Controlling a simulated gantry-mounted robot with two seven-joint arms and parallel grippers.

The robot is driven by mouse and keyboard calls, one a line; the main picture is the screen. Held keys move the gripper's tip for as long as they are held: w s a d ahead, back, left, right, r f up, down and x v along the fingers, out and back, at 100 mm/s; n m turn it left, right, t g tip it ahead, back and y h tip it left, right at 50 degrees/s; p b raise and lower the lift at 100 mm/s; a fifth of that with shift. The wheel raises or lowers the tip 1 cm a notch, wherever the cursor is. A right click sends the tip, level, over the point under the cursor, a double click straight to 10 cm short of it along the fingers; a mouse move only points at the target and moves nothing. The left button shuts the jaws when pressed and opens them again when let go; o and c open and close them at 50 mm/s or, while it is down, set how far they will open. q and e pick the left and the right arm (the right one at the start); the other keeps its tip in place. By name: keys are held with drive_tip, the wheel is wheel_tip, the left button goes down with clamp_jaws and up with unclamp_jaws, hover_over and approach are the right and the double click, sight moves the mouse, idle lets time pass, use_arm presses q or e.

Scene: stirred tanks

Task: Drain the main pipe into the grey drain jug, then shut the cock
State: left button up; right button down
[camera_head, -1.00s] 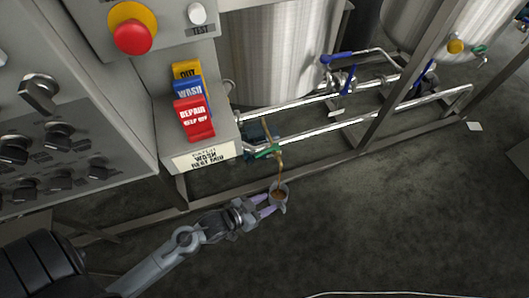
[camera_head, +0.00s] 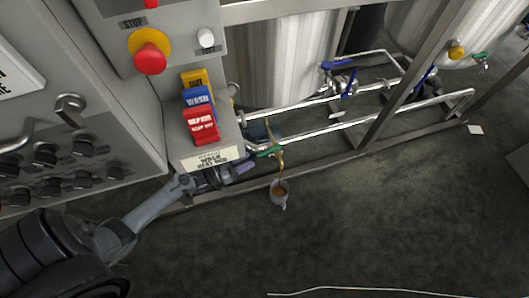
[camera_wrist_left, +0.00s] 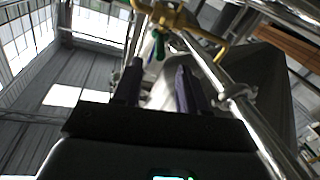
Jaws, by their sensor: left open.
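The cock with a green handle (camera_head: 268,152) sits at the low end of the main pipe (camera_head: 311,136). A thin brown stream runs down from it into the small grey drain jug (camera_head: 283,203), which holds brown liquid. The jug stands below the cock, apart from my gripper. My left gripper (camera_head: 250,166) is open and empty, just left of the green handle. In the left wrist view the green handle (camera_wrist_left: 159,46) shows beyond and between the open fingers (camera_wrist_left: 159,67). I cannot tell whether they touch it. My right gripper is not in view.
A control cabinet with a red stop button (camera_head: 150,58) and coloured tags (camera_head: 200,126) stands close above my left arm. A steel frame rail (camera_head: 325,160) runs behind the jug. Steel tanks (camera_head: 285,55) stand behind.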

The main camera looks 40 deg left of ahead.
sight(264, 152)
use_arm(q)
drive_tip(key=b+x, duration=0.3)
drive_tip(key=x, duration=0.4)
drive_tip(key=shift+w+f, duration=0.1)
drive_tip(key=shift+w, duration=0.2)
drive_tip(key=shift+w+d, duration=0.25)
drive_tip(key=shift+w, duration=0.1)
drive_tip(key=shift+c, duration=0.2)
clamp_jaws()
